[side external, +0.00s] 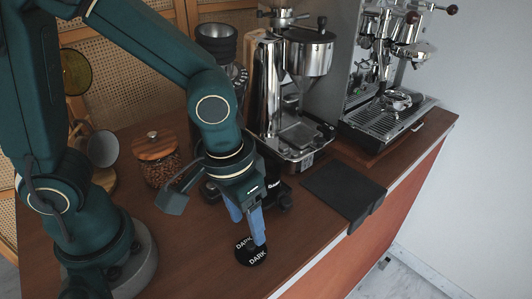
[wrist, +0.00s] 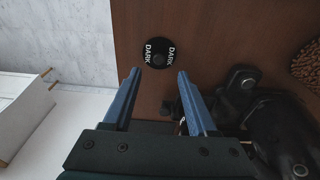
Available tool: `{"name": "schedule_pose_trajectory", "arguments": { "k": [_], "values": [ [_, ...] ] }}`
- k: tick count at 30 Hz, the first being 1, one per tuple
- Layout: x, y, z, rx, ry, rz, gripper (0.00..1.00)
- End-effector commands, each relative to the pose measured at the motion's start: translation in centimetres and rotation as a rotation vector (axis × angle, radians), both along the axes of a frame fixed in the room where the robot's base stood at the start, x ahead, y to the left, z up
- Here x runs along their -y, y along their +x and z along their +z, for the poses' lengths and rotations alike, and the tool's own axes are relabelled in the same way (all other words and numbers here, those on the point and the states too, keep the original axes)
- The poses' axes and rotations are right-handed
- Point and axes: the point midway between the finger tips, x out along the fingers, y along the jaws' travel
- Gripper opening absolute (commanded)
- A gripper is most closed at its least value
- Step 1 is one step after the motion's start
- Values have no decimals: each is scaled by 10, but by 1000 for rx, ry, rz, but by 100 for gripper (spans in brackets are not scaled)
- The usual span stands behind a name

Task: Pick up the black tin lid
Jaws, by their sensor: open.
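The black tin lid (side external: 251,252) is round with white "DARK" lettering and lies near the front edge of the wooden counter in the side external view. It also shows in the wrist view (wrist: 159,53), at the top middle, with a small knob at its centre. My gripper (side external: 250,232) points down with its blue fingers just above the lid in the side external view, and they hide part of it. In the wrist view my gripper (wrist: 158,75) is open and empty, and the lid appears beyond the gap between the fingertips. I cannot tell whether the fingers touch it.
A black mat (side external: 342,189) hangs over the counter's front edge to the right. A grinder (side external: 290,95) and an espresso machine (side external: 392,85) stand behind. A jar of beans with a wooden lid (side external: 156,160) is at the left. Dark tools stand close behind my gripper. The counter right of the lid is clear.

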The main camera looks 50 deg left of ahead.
Motion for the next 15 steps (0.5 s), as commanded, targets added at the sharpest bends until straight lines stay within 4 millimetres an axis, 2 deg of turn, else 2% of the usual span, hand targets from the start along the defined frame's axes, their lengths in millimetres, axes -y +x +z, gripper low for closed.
{"name": "schedule_pose_trajectory", "arguments": {
  "k": [15],
  "values": [
    [2,1,-48,-15,7,-15,58]
  ]
}}
